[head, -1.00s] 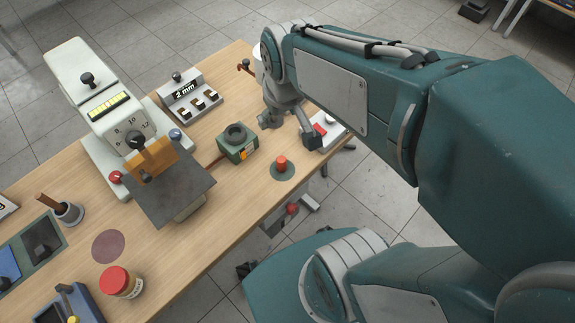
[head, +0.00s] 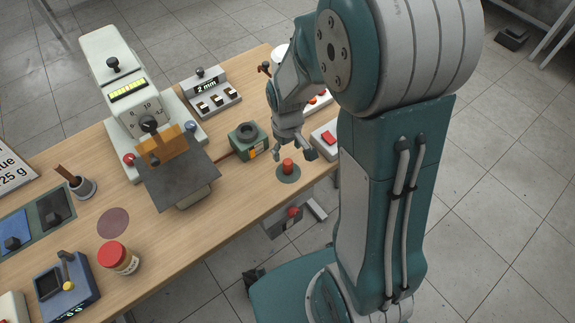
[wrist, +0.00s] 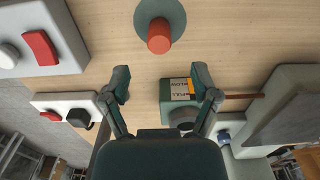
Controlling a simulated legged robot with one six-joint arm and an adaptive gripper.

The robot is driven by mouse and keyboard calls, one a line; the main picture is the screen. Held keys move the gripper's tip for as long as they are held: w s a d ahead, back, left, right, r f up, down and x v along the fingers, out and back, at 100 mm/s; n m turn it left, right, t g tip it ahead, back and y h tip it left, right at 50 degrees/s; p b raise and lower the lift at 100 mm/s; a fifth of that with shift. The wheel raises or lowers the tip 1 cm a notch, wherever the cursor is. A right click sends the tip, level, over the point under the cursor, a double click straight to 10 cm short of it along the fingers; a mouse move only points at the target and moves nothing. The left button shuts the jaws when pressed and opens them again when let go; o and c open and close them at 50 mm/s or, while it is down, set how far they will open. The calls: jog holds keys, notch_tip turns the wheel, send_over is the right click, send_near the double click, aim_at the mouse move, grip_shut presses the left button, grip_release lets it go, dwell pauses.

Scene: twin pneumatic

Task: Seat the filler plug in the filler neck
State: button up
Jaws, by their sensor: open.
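The filler plug, a small orange-red cylinder (head: 288,165), stands upright on a dark green round pad (head: 288,178) near the table's front edge. In the wrist view the plug (wrist: 159,38) is just beyond my fingertips, roughly centred between them. The filler neck, a dark ring (head: 246,131), tops a green box (head: 243,149) left of and behind the pad; nothing shows seated in it. In the wrist view the box (wrist: 176,90) is partly hidden by my gripper. My gripper (head: 293,153) is open and empty, pointing down above and close behind the plug.
A light box with a red switch (head: 326,141) is close right of my gripper. A "2 mm" display unit (head: 211,92) stands behind the green box. A pale machine with a dark plate (head: 175,175) is to the left. Bare wood lies in front of the green box.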

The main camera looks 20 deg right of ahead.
aim_at(287, 162)
jog(key=shift+a+f, duration=0.1)
jog(key=shift+f, duration=2.95)
grip_shut()
